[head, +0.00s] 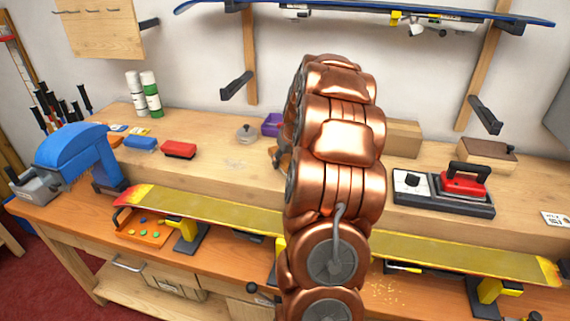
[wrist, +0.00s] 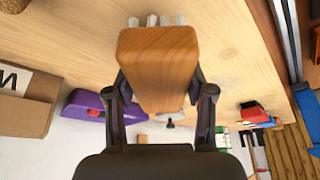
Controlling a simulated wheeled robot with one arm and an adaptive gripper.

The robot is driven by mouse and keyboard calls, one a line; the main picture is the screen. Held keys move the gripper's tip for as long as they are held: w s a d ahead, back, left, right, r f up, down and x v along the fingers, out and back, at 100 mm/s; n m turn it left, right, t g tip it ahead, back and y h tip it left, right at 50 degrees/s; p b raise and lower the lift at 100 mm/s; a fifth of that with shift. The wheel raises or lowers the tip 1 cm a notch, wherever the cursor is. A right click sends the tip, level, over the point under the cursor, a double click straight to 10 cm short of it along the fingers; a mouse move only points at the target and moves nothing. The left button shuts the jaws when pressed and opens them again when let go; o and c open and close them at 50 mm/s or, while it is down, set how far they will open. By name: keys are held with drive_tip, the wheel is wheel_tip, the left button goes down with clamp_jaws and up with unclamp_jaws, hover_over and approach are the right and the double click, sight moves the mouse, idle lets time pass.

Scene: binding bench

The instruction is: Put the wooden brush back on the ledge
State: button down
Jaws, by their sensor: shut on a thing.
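My gripper (wrist: 161,92) is shut on the wooden brush (wrist: 158,52), an orange-brown wood block with pale grey tufts showing at its far end in the wrist view. One finger presses on each side of the block. In the head view my copper arm hides most of the gripper and brush; only a small dark and brown part shows left of the arm. The ledge (head: 215,172) is the raised light-wood back part of the bench, and it also shows behind the brush in the wrist view (wrist: 60,32). I cannot tell whether the brush touches the ledge.
On the ledge are a purple thing (head: 271,125), a grey lidded pot (head: 246,134), a red block (head: 179,149), bottles (head: 151,96), a cardboard box (head: 402,138) and a red-topped iron (head: 464,183). A yellow ski (head: 215,213) lies along the front. Bare ledge shows left of my arm.

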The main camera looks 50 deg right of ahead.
drive_tip(key=shift+s+f+p, duration=0.1)
drive_tip(key=shift+f+p, duration=0.3)
drive_tip(key=shift+f, duration=0.75)
drive_tip(key=shift+f, duration=0.2)
drive_tip(key=shift+c, duration=2.1)
unclamp_jaws()
